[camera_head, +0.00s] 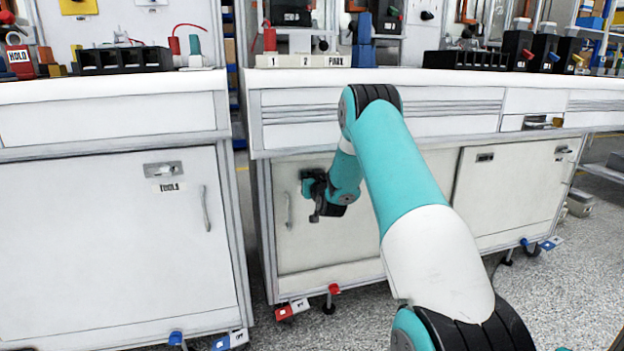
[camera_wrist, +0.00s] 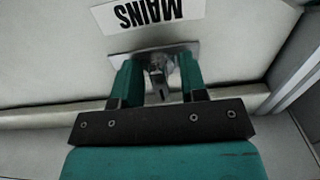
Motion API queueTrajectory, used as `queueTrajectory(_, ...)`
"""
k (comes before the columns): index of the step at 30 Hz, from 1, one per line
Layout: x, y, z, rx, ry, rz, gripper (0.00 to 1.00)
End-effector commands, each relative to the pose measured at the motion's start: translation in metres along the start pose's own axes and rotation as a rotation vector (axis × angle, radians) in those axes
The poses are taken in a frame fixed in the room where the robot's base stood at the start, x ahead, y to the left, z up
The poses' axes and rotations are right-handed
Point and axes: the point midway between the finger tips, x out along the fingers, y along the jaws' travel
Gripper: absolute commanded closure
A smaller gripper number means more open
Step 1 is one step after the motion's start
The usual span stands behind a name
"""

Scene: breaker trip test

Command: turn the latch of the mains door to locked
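The mains door (camera_head: 335,240) is the white cabinet door under the middle bench and appears closed. My gripper (camera_head: 307,184) is at its upper left part and hides the latch in the head view. In the wrist view the latch (camera_wrist: 160,76) is a small metal piece on a metal plate (camera_wrist: 187,47), below the upside-down MAINS label (camera_wrist: 148,12). My gripper (camera_wrist: 157,65) has its two teal fingers apart, one on each side of the latch. Gaps show between the fingers and the latch. Contact at the fingertips cannot be made out.
A vertical handle (camera_head: 288,210) is on the mains door, left of my gripper. The tools door (camera_head: 110,250) is on the left bench and another white door (camera_head: 515,190) is at the right. The bench top (camera_head: 400,76) overhangs above my gripper.

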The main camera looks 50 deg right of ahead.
Motion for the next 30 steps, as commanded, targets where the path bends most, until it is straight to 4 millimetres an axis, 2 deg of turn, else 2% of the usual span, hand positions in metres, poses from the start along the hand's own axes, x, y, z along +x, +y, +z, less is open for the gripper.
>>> queueTrajectory(1, -0.0001, -0.0001, -0.0001, 0.0, 0.0, 0.0, 0.61)
queueTrajectory(2, -0.0001, -0.0001, -0.0002, 0.0, 0.0, 0.0, 0.65)
queueTrajectory(6, -0.0002, -0.0002, -0.0003, 0.0, 0.0, 0.0, 0.97)
queueTrajectory(7, -0.0003, -0.0002, -0.0003, 0.0, 0.0, 0.0, 1.0)
queueTrajectory(20, -0.0003, -0.0005, 0.0009, -0.063, 0.002, -0.001, 1.0)
queueTrajectory(30, -0.0005, -0.0004, 0.0034, -0.316, 0.003, -0.001, 1.0)
